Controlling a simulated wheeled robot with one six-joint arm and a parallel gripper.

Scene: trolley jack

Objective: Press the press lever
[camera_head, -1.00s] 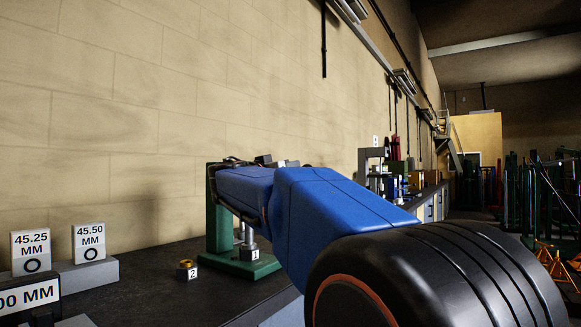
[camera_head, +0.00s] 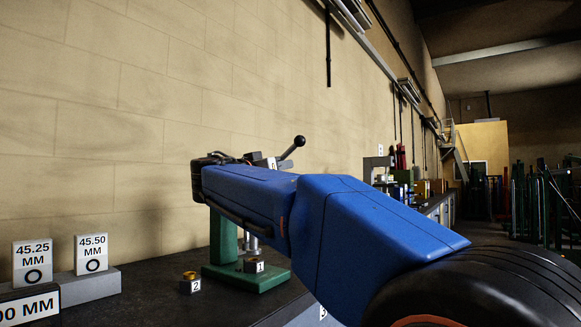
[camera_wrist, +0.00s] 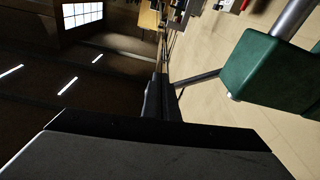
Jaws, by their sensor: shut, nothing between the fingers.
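The press is green, with a column (camera_head: 222,240) and base (camera_head: 245,280) on the dark bench. Its press lever (camera_head: 292,148), a dark rod with a black ball knob, slants up to the right above my blue arm. In the wrist view the green press head (camera_wrist: 268,68) is at the right, with a metal rod (camera_wrist: 292,18) rising from it. My gripper (camera_wrist: 163,98) shows there as a dark shape, shut and empty, left of the press head and apart from it. In the head view my arm hides the gripper and much of the press.
A part tagged 1 (camera_head: 254,265) stands on the press base, and a brass-topped part tagged 2 (camera_head: 190,284) left of it. Blocks marked 45.25 (camera_head: 33,262) and 45.50 (camera_head: 91,254) stand at far left. A pale wall (camera_head: 100,150) runs behind the bench.

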